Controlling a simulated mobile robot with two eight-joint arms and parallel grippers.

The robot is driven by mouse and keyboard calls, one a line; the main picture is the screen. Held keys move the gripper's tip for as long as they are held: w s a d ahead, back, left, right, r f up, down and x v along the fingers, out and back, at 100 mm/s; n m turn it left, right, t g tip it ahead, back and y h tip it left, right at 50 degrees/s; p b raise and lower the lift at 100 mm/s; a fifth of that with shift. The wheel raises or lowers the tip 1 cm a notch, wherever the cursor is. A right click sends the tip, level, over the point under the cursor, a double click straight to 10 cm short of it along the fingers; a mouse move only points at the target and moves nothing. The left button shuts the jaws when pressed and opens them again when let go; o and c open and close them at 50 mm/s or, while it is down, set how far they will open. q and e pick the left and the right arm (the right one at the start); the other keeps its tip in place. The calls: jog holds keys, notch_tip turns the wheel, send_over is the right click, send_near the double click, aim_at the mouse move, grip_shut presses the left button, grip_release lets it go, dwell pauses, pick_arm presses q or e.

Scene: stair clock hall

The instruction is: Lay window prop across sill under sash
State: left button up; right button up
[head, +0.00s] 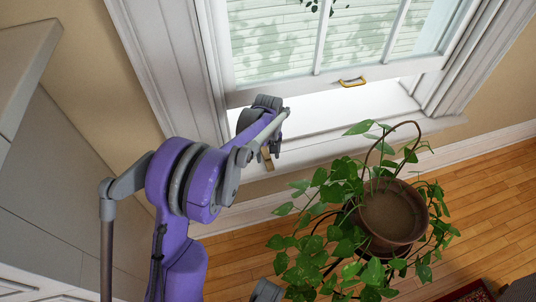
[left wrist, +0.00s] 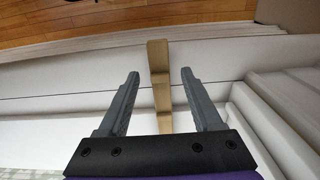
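The window prop (head: 267,160) is a narrow wooden piece with notched edges. In the left wrist view the prop (left wrist: 158,72) lies across the white sill (left wrist: 90,95), one end reaching over its front edge. My left gripper (head: 271,146) is over the sill at the left of the window. Its fingers are open, one on each side of the prop, with a gap on both sides. The near end of the prop is hidden behind the gripper body. The sash (head: 335,83) is raised above the sill (head: 330,140), with a brass handle (head: 352,82) on its bottom rail.
A leafy plant in a brown pot (head: 390,215) stands in front of the sill, its leaves reaching near the sill edge. A pale cabinet (head: 45,165) stands at the left. Wooden floor (head: 480,200) is free at the right; a red rug corner shows at bottom right.

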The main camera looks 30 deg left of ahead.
pick_arm(q)
notch_tip(320, 180, up, 11)
jog(key=p, duration=0.2)
jog(key=shift+p, duration=0.35)
jog(key=shift+s+d, duration=0.1)
dwell(0.4)
